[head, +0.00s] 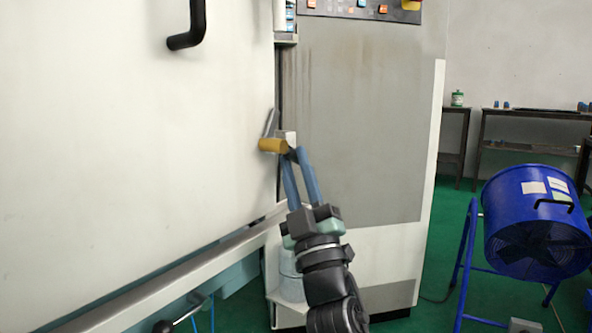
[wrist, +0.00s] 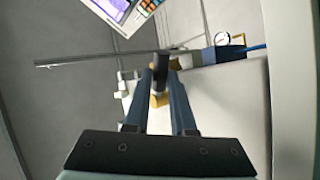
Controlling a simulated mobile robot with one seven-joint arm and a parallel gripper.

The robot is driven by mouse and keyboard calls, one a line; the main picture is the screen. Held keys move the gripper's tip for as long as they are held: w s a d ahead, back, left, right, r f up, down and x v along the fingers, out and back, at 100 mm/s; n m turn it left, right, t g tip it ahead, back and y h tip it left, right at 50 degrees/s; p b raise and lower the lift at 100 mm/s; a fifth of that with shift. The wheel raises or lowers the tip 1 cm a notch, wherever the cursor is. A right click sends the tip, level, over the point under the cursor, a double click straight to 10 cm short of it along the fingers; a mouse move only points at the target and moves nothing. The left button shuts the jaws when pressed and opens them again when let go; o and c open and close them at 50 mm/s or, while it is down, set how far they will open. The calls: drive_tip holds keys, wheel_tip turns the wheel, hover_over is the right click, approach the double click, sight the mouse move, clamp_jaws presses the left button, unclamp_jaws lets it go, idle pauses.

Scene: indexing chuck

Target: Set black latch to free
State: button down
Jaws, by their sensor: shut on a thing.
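My gripper (head: 294,153) is at the gap between the white door and the grey machine panel, its two blue fingers reaching up. In the wrist view, the fingertips (wrist: 160,78) close on a small dark upright piece, which I take to be the black latch (wrist: 160,64). A thin grey bar runs across the wrist view behind it. In the head view the latch is hidden or too small to make out at the fingertips. A yellow cylinder (head: 272,145) and a slanted grey lever (head: 269,122) are just left of the fingertips.
The white door (head: 130,130) fills the left, with a black handle (head: 190,28) high on it. The grey panel (head: 365,120) is right of my gripper. A pressure gauge (wrist: 222,39) shows in the wrist view. A blue drum fan (head: 535,220) stands at the right on green floor.

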drive_tip(key=c, duration=1)
unclamp_jaws()
drive_tip(key=shift+p+v, duration=2.35)
drive_tip(key=shift+v, duration=4.1)
drive_tip(key=shift+c, duration=0.4)
